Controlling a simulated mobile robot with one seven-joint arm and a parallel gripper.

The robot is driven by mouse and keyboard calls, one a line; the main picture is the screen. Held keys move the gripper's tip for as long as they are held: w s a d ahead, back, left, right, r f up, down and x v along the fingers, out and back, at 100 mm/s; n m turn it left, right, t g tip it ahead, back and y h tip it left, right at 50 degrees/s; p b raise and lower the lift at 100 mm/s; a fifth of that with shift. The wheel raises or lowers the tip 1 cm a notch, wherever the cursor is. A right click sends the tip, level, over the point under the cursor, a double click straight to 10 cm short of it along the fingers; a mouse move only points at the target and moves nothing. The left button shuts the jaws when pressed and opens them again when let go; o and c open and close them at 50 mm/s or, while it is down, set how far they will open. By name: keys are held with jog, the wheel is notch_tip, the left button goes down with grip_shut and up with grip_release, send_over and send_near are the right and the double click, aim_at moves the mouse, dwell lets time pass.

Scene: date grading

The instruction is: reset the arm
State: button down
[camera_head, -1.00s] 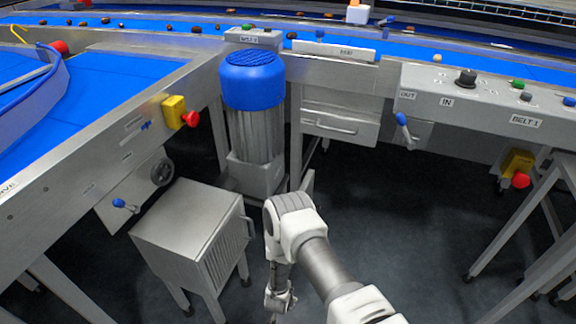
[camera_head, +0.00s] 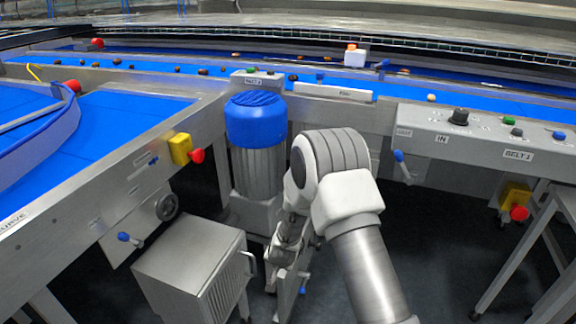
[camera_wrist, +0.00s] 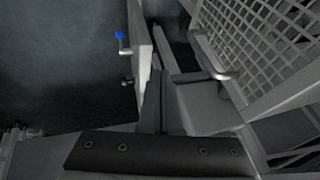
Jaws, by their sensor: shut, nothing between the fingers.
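My arm is bent in front of the machines in the head view, with its thick grey-and-white joint high and near the middle. From there it hangs down to my gripper (camera_head: 274,264), beside the small steel cabinet (camera_head: 190,262). The gripper is small and partly hard to make out there. In the wrist view my gripper's dark fingers (camera_wrist: 154,104) are together, with nothing seen between them. Beyond them are a pale panel edge, a blue-knobbed lever (camera_wrist: 120,37) and a grey meshed housing with a handle (camera_wrist: 222,72).
A blue-capped motor (camera_head: 256,120) stands just behind my arm. A control panel (camera_head: 480,135) with knobs is at right, and a blue curved belt (camera_head: 110,125) at left. Red stop buttons (camera_head: 197,156) stick out. Dark open floor (camera_head: 425,240) lies right of my arm.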

jog(key=s+d+r+n, duration=0.1)
jog(key=s+d+r, duration=0.1)
jog(key=r, duration=0.7)
jog(key=s+d+r+n, duration=0.1)
jog(key=s+d+r, duration=0.2)
jog(key=r, duration=0.7)
jog(key=s+d+r+n, duration=0.1)
jog(key=s+d+r, duration=0.1)
jog(key=r, duration=0.7)
jog(key=s+d+r, duration=0.3)
jog(key=s+r, duration=0.1)
jog(key=s, duration=0.4)
jog(key=s+d+r+n+h, duration=0.1)
jog(key=s+d+r, duration=0.25)
jog(key=s, duration=0.45)
jog(key=s+d+r, duration=0.4)
jog(key=s, duration=0.3)
notch_tip(320, 180, up, 25)
jog(key=p, duration=2.5)
jog(key=shift+s+p, duration=0.2)
jog(key=shift+p, duration=0.15)
jog(key=shift+w+r, duration=0.1)
